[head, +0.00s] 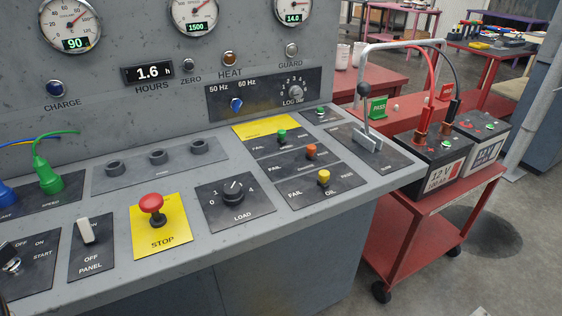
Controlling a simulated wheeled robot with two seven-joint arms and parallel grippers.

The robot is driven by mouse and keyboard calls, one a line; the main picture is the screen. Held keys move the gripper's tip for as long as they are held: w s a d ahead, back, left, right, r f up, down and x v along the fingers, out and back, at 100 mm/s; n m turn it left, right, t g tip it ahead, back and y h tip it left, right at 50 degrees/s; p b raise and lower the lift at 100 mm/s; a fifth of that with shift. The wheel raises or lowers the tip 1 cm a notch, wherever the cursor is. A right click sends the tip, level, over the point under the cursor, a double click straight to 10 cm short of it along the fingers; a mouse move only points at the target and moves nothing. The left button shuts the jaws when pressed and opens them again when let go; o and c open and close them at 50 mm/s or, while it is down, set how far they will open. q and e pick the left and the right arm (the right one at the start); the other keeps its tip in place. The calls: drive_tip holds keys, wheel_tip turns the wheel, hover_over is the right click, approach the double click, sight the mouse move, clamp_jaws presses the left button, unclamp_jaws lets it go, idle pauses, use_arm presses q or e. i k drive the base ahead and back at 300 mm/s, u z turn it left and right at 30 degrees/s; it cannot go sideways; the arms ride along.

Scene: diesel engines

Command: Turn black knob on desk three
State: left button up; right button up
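A black rotary knob (233,191) sits on the dark LOAD plate (238,214) on the sloping desk top of the grey console (330,205). The figures 0, 1 and 4 show around it, and the pale pointer mark is too small to read surely. No label in view says which desk this is. Neither of my grippers shows in the head view.
A red STOP button (151,206) stands left of the knob, and a white PANEL switch (86,231) is farther left. Green, orange and yellow (324,178) buttons are to the right. A tall lever (365,115) rises near the right edge, beside a red battery cart (420,230).

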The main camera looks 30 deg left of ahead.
sight(233, 194)
drive_tip(key=u, duration=1.3)
drive_tip(key=k, duration=0.3)
drive_tip(key=z, duration=0.05)
